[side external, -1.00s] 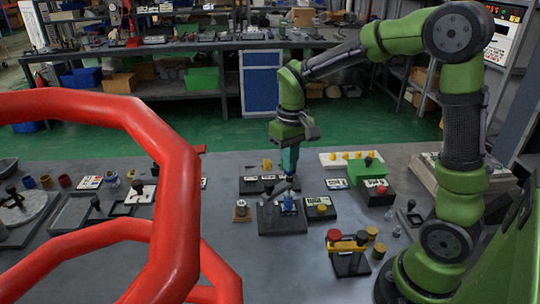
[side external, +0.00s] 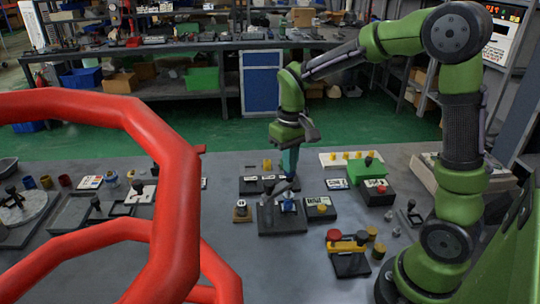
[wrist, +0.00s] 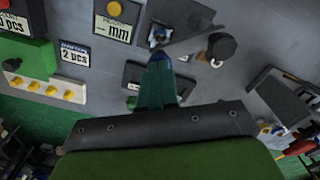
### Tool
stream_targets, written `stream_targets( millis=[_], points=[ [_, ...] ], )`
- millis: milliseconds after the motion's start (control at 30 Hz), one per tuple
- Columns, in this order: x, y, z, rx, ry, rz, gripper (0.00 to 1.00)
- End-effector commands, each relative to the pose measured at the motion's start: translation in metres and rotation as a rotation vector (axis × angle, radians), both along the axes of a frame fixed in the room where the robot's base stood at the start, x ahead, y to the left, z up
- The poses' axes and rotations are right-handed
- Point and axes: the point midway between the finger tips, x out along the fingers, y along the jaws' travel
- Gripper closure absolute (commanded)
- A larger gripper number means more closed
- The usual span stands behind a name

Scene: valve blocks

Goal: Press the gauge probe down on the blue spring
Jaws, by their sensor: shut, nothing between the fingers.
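A dark block (side external: 282,218) stands mid-bench, with the blue spring (side external: 288,207) on its right part. In the wrist view the spring (wrist: 157,37) shows only as a small blue patch near the fingertips. A grey arm, which looks like the gauge probe (side external: 284,187), slants above the block beside the spring. In the wrist view this probe arm (wrist: 192,42) carries a black knob. My gripper (side external: 290,173) points down just above and behind the probe arm, its teal fingers shut and empty. In the wrist view its fingertips (wrist: 160,57) lie close to the spring; contact cannot be told.
A display plate reading "mm" (wrist: 114,28) with a yellow button sits right of the block in the side view. A green-topped box (side external: 366,172) stands further right. Red railings (side external: 170,170) cross the left foreground. The bench front, left of the red-knobbed stand (side external: 350,250), is clear.

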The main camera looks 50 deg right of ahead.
Motion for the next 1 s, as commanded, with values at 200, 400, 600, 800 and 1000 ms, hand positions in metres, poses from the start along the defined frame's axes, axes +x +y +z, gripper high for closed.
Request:
stream_targets(
  millis=[200,400,600,800,1000],
  points=[
    [0.000,0.000,0.000,-0.001,0.001,0.000,1.00],
    [0.000,0.000,0.000,-0.001,0.001,0.000,1.00],
    [0.000,0.000,0.001,-0.001,0.001,0.000,1.00],
    [0.000,0.000,0.009,0.000,-0.001,0.000,1.00],
    [0.000,0.000,0.022,-0.001,-0.002,0.000,1.00]
  ],
)
